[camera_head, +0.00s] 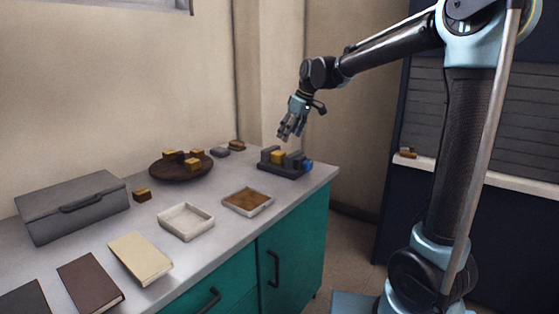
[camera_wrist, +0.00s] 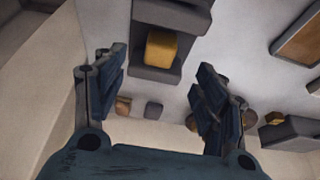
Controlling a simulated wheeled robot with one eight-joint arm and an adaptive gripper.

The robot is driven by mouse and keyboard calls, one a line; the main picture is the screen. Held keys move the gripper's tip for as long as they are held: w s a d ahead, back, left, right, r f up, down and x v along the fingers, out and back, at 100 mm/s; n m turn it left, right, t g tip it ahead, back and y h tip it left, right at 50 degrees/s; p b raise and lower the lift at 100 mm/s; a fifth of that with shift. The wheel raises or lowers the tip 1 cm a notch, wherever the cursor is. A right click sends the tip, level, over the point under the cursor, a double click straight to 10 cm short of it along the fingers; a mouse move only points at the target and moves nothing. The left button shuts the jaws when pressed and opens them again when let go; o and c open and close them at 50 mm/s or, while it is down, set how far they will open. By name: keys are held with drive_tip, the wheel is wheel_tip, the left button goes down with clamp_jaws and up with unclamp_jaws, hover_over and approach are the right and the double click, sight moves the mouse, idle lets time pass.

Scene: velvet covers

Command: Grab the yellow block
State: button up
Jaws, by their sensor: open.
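The yellow block (camera_head: 278,157) sits in a dark grey holder (camera_head: 283,171) near the right end of the counter. Grey pieces stand beside it, and a blue piece (camera_head: 307,164) is at the holder's right end. In the wrist view the yellow block (camera_wrist: 161,49) lies between dark grey parts of the holder (camera_wrist: 154,75), in the upper middle. My gripper (camera_head: 287,134) hangs above the holder, apart from the block. In the wrist view its fingers (camera_wrist: 153,78) are spread wide with nothing between them.
A dark round plate (camera_head: 181,171) with several yellow-brown blocks stands further left. A brown-filled tray (camera_head: 248,202) and a white tray (camera_head: 187,222) lie in front. A grey case (camera_head: 73,205) and books (camera_head: 140,258) are at the left. The wall runs behind the counter.

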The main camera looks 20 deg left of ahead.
sight(282, 153)
drive_tip(key=x, duration=1.1)
drive_tip(key=shift+a+f, duration=0.1)
drive_tip(key=shift+a, duration=0.05)
drive_tip(key=c, duration=1.2)
